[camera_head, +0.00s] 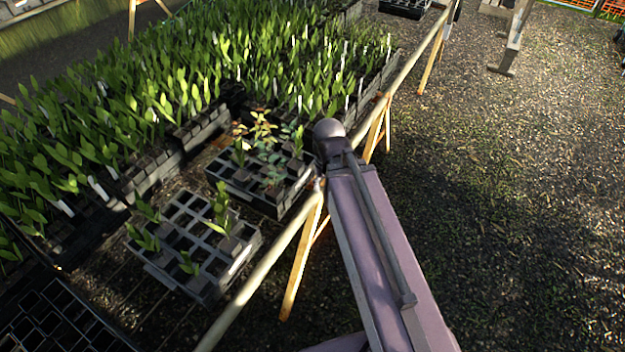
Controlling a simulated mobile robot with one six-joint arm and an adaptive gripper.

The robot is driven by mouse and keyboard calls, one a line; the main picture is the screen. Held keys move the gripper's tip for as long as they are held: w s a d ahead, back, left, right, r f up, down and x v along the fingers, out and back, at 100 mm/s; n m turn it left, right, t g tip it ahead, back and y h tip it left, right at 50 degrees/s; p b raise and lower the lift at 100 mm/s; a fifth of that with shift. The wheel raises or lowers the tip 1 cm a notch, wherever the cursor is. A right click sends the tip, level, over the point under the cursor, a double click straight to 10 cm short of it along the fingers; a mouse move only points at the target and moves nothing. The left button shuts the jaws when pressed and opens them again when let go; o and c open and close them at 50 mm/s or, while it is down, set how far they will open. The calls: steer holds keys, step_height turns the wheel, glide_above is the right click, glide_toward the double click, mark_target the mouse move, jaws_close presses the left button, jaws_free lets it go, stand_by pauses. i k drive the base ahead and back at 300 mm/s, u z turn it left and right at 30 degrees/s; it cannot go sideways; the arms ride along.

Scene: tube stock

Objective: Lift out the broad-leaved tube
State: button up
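Two grey tube trays stand on the bench beside my arm. The nearer tray (205,290) has many empty cells and a few green plants: a taller one (220,212) at its right, a low one (188,264) near the front, and two at its left, one (146,210) behind the other (142,238). The farther tray (280,205) holds a reddish-leaved plant (262,127), a blue-green plant (272,168) and green plants (240,150) (298,138). I cannot tell which is the broad-leaved tube. My arm reaches to the farther tray's right edge; my gripper does not show.
Dense trays of green seedlings (160,90) with white labels fill the bench behind. An empty black tray (45,315) lies at lower left. A wooden rail (265,268) on trestle legs (300,262) runs along the bench's right edge.

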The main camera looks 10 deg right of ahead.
mark_target(296, 166)
steer(key=z, duration=0.05)
steer(key=k, duration=0.45)
steer(key=u, duration=0.2)
steer(key=i, duration=0.8)
steer(key=u, duration=0.7)
